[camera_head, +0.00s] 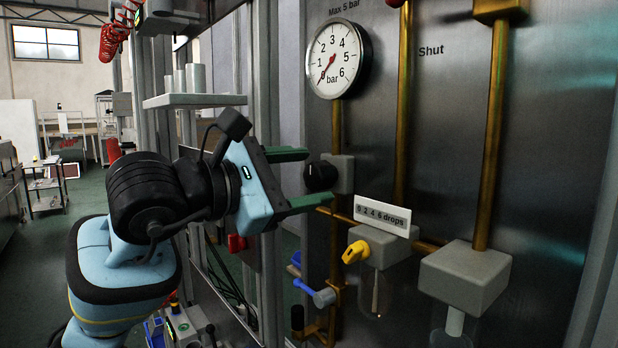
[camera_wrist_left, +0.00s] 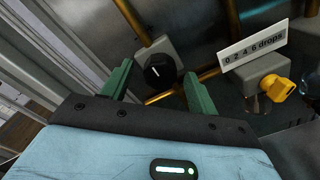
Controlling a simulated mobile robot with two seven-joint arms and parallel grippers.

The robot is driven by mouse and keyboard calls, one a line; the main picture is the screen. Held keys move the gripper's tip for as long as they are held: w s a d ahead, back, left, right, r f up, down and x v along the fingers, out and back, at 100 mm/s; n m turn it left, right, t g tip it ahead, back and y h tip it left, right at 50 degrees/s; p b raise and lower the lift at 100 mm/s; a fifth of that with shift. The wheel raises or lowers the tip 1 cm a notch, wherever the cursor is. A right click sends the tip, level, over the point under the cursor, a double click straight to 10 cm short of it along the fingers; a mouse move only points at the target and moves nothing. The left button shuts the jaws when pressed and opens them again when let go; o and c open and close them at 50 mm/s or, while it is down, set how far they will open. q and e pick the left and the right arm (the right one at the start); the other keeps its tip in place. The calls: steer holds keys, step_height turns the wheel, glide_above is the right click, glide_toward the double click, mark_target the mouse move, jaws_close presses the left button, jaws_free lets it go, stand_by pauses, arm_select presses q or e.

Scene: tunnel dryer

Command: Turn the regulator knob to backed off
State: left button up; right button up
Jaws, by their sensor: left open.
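The regulator knob (camera_head: 320,176) is round and black, on a grey block fixed to a brass pipe on the metal panel. In the left wrist view the knob (camera_wrist_left: 159,71) shows a white pointer line on its face. My left gripper (camera_head: 308,177) is open, with green fingers. In the head view the knob appears just past the fingertips, between their lines. In the wrist view it lies beyond and between the fingers, and no contact shows. The round gauge (camera_head: 337,58) above has a red needle near 0 bar. My right gripper is in neither view.
A yellow knob (camera_head: 355,252) sits right of and below the regulator, under a drops scale plate (camera_head: 383,215). A blue-handled valve (camera_head: 314,292) is lower down. Brass pipes run up the panel. A white shelf with cups (camera_head: 194,100) stands behind my left arm.

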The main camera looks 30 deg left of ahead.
arm_select(q)
steer(key=b+v, duration=0.1)
steer(key=v, duration=0.5)
steer(key=shift+s, duration=0.35)
steer(key=shift+a, duration=0.15)
